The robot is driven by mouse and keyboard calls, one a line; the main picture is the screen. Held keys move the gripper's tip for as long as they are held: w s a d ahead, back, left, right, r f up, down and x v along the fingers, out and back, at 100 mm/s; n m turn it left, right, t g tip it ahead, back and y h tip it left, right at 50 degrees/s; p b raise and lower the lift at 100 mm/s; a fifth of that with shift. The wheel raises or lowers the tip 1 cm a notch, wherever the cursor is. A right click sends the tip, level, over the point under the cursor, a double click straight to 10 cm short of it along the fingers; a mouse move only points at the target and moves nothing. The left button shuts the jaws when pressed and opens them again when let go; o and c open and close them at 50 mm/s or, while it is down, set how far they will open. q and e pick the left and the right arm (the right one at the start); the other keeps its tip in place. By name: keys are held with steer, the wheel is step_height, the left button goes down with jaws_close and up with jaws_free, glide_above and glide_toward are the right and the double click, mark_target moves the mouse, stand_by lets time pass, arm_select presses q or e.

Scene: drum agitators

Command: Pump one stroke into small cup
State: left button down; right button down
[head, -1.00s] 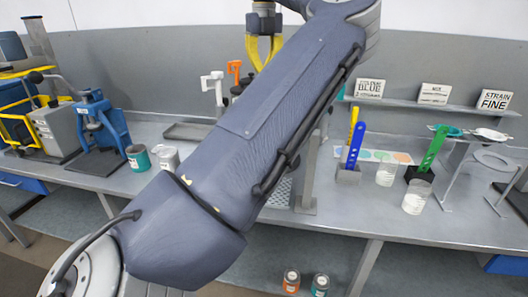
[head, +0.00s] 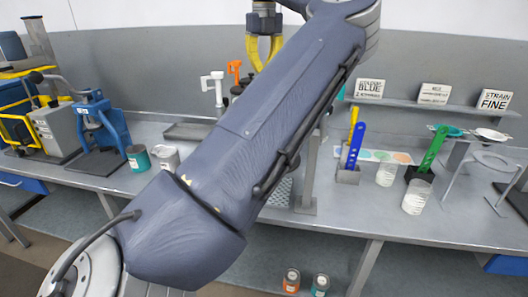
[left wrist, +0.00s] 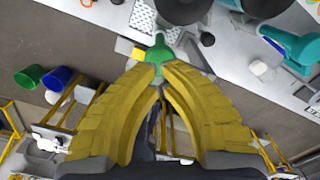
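My left arm crosses the head view, and its yellow-fingered gripper (head: 263,52) is at the top centre, above the back of the bench. In the left wrist view the gripper's (left wrist: 160,68) curved fingers come together at the tips, right at a green pump head (left wrist: 158,50). The tips seem to touch it; whether they grip it or rest on it is unclear. A white pump (head: 214,88) and an orange pump (head: 234,69) stand left of the arm. The small cup and pump outlet cannot be made out; my arm hides much of that area. My right gripper is not in view.
A blue press (head: 100,120) and a teal can (head: 138,158) stand at left. A shelf with signs (head: 433,93) runs along the back wall.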

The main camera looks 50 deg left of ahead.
arm_select(q)
steer(key=shift+f, duration=0.15)
steer(key=shift+f, duration=3.1)
steer(key=shift+r, duration=3.25)
steer(key=shift+r, duration=0.15)
steer(key=shift+r, duration=2.9)
